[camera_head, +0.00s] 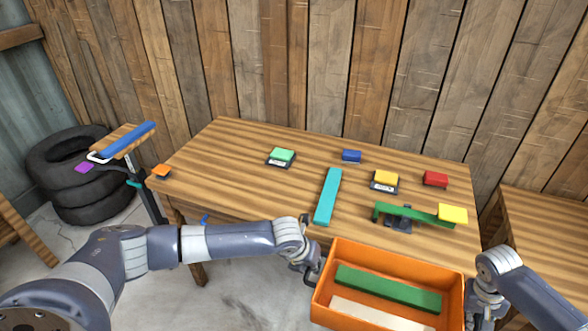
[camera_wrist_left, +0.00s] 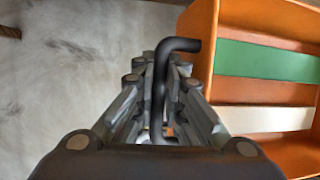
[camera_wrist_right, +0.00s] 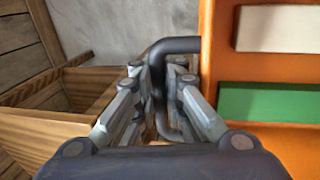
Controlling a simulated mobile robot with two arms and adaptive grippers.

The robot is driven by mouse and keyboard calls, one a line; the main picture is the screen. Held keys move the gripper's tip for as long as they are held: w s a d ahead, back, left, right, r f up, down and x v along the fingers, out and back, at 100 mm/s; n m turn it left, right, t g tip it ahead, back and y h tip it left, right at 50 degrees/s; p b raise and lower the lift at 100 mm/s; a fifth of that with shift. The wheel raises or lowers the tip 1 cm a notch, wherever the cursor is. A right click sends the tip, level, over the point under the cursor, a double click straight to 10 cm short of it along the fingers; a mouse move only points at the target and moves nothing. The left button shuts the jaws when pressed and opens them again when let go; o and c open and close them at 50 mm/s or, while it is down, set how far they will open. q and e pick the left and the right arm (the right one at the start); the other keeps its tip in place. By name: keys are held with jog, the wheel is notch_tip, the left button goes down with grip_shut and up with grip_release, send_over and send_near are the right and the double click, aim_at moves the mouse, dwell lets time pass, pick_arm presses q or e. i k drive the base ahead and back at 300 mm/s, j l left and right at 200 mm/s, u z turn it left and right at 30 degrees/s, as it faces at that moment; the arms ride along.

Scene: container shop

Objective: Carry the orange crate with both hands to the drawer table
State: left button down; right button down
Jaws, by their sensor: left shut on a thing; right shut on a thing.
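The orange crate (camera_head: 322,287) is in front of the wooden table (camera_head: 240,148), at the lower middle of the head view. It holds a green bar (camera_head: 388,288) and a white bar (camera_head: 375,316). My left gripper (camera_head: 310,262) is shut on the dark handle (camera_wrist_left: 163,85) at the crate's left side. My right gripper (camera_head: 486,300) is at the crate's right side, shut on the other dark handle (camera_wrist_right: 160,85). The crate looks roughly level. In the head view the front of the crate is cut off by the picture edge.
On the table are a teal bar (camera_head: 328,196), a green beam (camera_head: 412,214) on a dark stand, and several small coloured blocks, one of them red (camera_head: 435,179). Another wooden table (camera_head: 545,222) stands at right. Tyres (camera_head: 65,170) and a stand with a blue bar (camera_head: 130,140) are at left.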

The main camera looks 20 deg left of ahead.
aim_at(244, 181)
jog(key=j, duration=1.4)
jog(key=k+j, duration=0.15)
jog(key=j, duration=1.2)
